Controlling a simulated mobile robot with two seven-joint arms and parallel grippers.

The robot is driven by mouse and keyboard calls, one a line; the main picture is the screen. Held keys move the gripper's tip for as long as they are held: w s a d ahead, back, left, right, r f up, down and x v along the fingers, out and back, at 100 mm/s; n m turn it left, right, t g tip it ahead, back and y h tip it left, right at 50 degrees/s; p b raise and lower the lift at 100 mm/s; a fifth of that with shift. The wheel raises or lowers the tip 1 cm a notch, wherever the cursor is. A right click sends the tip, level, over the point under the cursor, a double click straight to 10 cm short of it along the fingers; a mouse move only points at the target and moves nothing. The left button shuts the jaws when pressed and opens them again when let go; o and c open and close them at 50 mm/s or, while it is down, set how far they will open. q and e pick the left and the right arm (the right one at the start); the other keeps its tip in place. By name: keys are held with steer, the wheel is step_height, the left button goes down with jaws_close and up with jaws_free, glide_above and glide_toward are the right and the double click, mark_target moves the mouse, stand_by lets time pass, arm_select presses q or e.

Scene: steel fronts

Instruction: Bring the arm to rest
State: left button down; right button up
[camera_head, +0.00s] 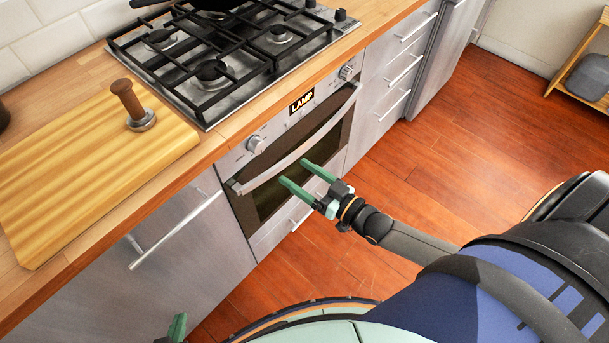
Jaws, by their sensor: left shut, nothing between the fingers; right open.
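My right gripper (294,172) is open and empty, with its two green fingers apart. It is in front of the oven door (267,198), with its fingertips pointing at the door close to the handle (297,148). I cannot tell whether a finger touches the handle or the door. My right arm reaches in from the right side of the picture. My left gripper (178,326) shows only in part at the bottom edge, in front of the lower cabinet. It is shut and empty; the rest of that arm is out of view.
A gas hob (232,68) with a dark pan (212,4) is set in the wooden counter. A cutting board (75,185) bears a brown-handled tool (127,99). The oven door appears closed. Open wooden floor (450,150) lies right of the cabinets. A small shelf (573,82) stands far right.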

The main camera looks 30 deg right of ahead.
steer(key=shift+s+d, duration=0.25)
steer(key=shift+s, duration=0.35)
steer(key=shift+a, duration=0.1)
steer(key=s+a+f+g+h+p, duration=0.1)
steer(key=s+a+f+g+h, duration=0.1)
steer(key=s, duration=0.5)
steer(key=s+a+f+g+h+p, duration=0.1)
steer(key=s+a+f+g+h, duration=0.1)
steer(key=s+f+g, duration=0.3)
steer(key=shift+s+f+h+p, duration=0.2)
steer(key=shift+s+h+p, duration=0.1)
steer(key=shift+s, duration=0.55)
